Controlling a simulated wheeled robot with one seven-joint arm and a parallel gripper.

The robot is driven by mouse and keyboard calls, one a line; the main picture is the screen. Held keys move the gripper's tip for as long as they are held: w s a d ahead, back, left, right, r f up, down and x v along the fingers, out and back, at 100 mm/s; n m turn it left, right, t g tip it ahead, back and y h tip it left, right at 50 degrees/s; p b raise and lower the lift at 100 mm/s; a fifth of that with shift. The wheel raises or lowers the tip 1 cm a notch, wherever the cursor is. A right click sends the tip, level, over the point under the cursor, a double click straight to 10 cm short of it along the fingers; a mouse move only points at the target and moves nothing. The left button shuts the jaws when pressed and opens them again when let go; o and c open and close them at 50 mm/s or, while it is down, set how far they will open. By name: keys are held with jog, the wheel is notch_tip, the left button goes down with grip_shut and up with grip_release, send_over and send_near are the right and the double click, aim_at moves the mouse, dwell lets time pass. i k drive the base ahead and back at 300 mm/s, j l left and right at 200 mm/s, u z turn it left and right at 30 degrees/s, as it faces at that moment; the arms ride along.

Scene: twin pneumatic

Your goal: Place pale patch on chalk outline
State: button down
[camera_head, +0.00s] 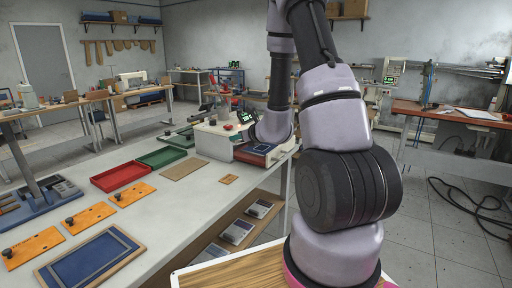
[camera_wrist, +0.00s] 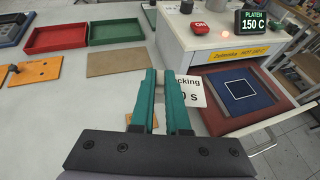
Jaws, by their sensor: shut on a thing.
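In the wrist view my gripper (camera_wrist: 160,74) has two long teal fingers close together, above the grey bench. A narrow pale sliver (camera_wrist: 159,112) shows between the fingers; I take it to be the pale patch, though most of it is hidden. The chalk outline (camera_wrist: 240,89) is a white square on dark blue cloth, on the red-edged board to the right of the fingers. Fingers and outline are clearly apart. In the head view the cloth with the outline (camera_head: 258,148) lies at the press; my arm covers the gripper there.
A cream heat press (camera_wrist: 215,40) with a red button and a "PLATEN 150 C" display stands behind the outline. Red (camera_head: 121,174) and green (camera_head: 162,157) trays, a brown board (camera_head: 184,169) and orange plates (camera_head: 88,217) lie on the bench.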

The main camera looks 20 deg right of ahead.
aim_at(261, 148)
jog(key=i+l+u, duration=0.1)
jog(key=i+l, duration=0.15)
jog(key=l, duration=0.35)
jog(key=i+l+u, duration=0.1)
jog(key=l, duration=0.55)
jog(key=i+l, duration=0.3)
jog(key=l, duration=0.35)
jog(key=i+l+u, duration=0.15)
jog(key=l, duration=0.5)
jog(key=i+l+u, duration=0.1)
jog(key=l, duration=0.55)
jog(key=i+l+u, duration=0.1)
jog(key=i+l, duration=0.15)
jog(key=l, duration=0.45)
jog(key=i+l+u, duration=0.1)
jog(key=l, duration=0.6)
jog(key=i+l+u, duration=0.1)
jog(key=l, duration=0.6)
